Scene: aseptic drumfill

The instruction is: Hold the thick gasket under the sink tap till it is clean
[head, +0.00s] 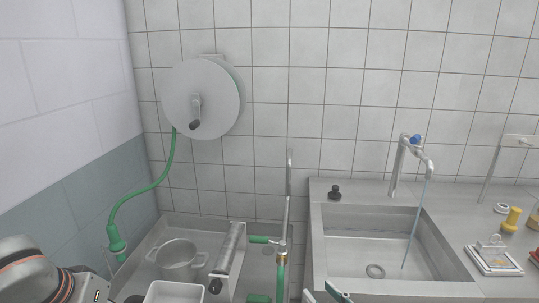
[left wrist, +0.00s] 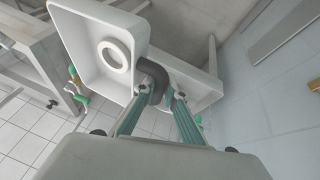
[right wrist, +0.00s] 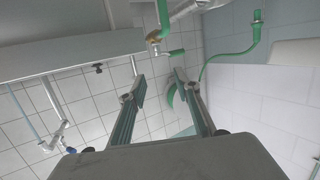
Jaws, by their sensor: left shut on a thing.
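In the left wrist view my left gripper (left wrist: 162,98) is shut on a dark grey curved piece (left wrist: 153,72), which looks like the thick gasket. It is held over the edge of a white tray, and the fingers hide part of it. The sink tap (head: 413,150) stands at the right in the head view, with a thin bluish stream of water (head: 414,225) falling into the steel sink (head: 345,220). My right gripper (right wrist: 158,90) is open and empty in the right wrist view; its tip shows at the head view's bottom edge (head: 326,293).
The white tray (left wrist: 85,35) holds a white ring (left wrist: 114,55). A left basin holds a steel pot (head: 177,262); a green hose (head: 146,190) hangs from a wall reel (head: 202,98). A grey ring (head: 375,271), perhaps the drain, is on the sink floor. A yellow item (head: 512,219) stands right.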

